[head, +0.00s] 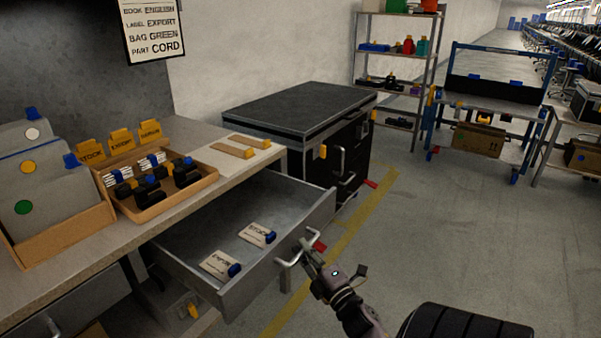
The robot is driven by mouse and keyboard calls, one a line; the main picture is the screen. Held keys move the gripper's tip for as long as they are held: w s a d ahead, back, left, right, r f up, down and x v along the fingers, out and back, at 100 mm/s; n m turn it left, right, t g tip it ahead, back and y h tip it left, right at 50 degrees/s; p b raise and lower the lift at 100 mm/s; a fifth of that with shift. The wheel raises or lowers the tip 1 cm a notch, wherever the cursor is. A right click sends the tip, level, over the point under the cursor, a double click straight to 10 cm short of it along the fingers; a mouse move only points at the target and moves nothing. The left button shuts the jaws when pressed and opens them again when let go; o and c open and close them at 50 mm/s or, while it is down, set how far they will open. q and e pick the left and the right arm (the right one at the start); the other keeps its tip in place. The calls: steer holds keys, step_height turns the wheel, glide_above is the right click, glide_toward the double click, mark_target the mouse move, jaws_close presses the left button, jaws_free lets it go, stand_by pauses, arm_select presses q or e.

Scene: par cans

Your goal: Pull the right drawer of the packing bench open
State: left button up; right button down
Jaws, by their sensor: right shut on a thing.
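The right drawer (268,275) of the packing bench (258,161) is pulled well out. It is grey metal, with two labelled packets with blue clips inside: one near the middle (257,234) and one nearer the front (219,264). My right gripper (310,254) is at the drawer front, shut on its pale bar handle (291,259). My left gripper is not in view.
A wooden tray (190,204) with dark parts and a box of grey panels (80,231) stand on the bench top. A black cabinet (300,107) stands beyond the drawer. The floor (440,230) to the right is open, with a yellow line.

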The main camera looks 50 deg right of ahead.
steer(key=shift+f, duration=0.1)
steer(key=c, duration=1.9)
jaws_free()
steer(key=v, duration=1.2)
